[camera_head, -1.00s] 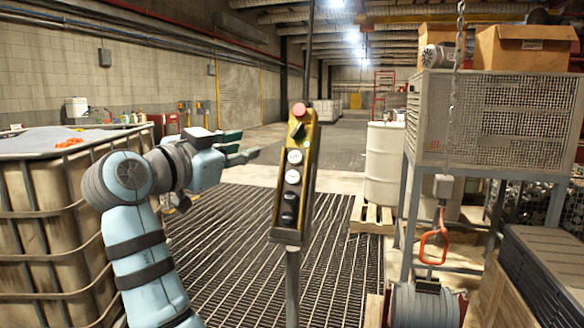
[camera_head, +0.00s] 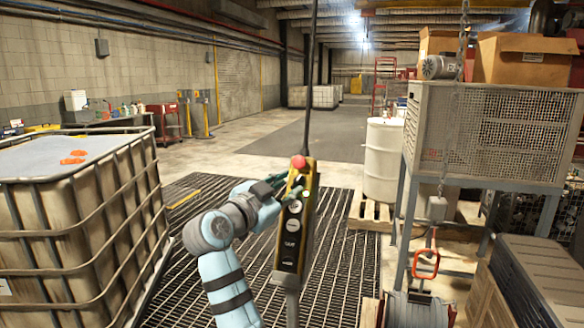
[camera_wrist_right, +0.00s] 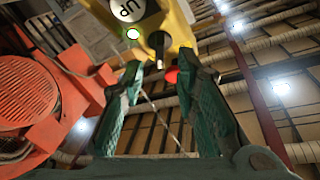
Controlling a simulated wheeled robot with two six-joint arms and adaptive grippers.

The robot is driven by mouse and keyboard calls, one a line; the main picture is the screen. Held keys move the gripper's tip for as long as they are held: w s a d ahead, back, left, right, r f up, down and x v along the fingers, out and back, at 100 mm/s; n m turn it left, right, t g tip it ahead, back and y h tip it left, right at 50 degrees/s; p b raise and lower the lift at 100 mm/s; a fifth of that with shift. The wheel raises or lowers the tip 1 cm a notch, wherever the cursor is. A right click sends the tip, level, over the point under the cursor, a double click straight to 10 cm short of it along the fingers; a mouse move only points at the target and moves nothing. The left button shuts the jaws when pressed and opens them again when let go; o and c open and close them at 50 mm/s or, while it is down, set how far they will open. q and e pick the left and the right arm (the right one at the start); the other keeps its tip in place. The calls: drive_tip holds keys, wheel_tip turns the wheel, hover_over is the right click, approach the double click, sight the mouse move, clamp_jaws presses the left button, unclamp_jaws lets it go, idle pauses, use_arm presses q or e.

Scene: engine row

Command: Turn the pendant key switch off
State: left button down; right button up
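The yellow pendant (camera_head: 308,215) hangs upright from a dark cable, with a red mushroom button (camera_head: 298,161) on top and a column of round buttons on its front. My right gripper (camera_head: 284,182) is at its upper left side, just below the red button. In the right wrist view, my right gripper (camera_wrist_right: 160,68) is open, its two green fingers apart. A dark round fitting with a short metal piece (camera_wrist_right: 158,48), which looks like the key switch, lies just beyond the fingertips. A lit green lamp (camera_wrist_right: 133,33) and an UP button (camera_wrist_right: 128,8) are beside it. Contact cannot be told. My left gripper is out of view.
A caged tank (camera_head: 85,215) stands at the left. A wire-mesh cabinet (camera_head: 490,130) with boxes on top and a white drum (camera_head: 383,160) on a pallet are at the right. An orange-red machine (camera_wrist_right: 30,100) shows in the wrist view. Grating floor surrounds the pendant.

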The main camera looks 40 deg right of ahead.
sight(298, 182)
drive_tip(key=x, duration=0.3)
drive_tip(key=shift+s+a, duration=0.1)
drive_tip(key=shift+a, duration=0.05)
drive_tip(key=shift+c, duration=0.5)
clamp_jaws()
